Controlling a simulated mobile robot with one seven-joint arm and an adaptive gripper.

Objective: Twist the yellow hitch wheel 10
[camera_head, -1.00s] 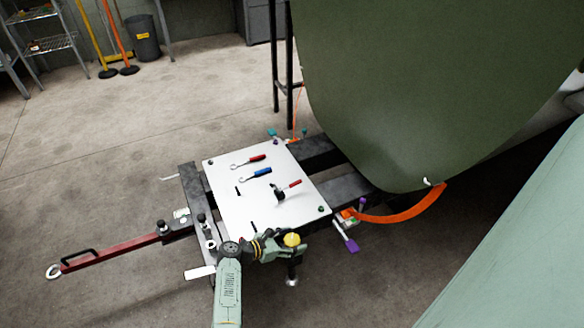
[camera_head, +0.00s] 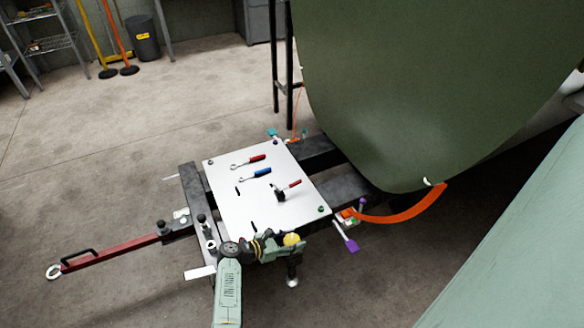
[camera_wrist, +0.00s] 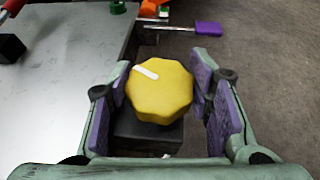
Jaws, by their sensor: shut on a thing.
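The yellow hitch wheel (camera_wrist: 160,92) is a faceted knob with a white mark near its upper left edge. It sits above a dark block (camera_wrist: 148,132) beside the white plate. In the head view the wheel (camera_head: 291,239) shows at the plate's front right corner, partly covered by my gripper (camera_head: 290,246). In the wrist view my gripper (camera_wrist: 163,97) has its purple pads on both sides of the wheel and is shut on it. The wheel's underside is hidden.
The white plate (camera_head: 225,190) holds a red-handled tool (camera_head: 250,161), a blue-handled tool (camera_head: 256,175) and another red-handled tool (camera_head: 287,190). A purple-ended lever (camera_head: 350,244) and an orange strap (camera_head: 405,212) lie to the right. A red tow bar (camera_head: 110,252) extends left. A large green panel (camera_head: 420,90) rises behind.

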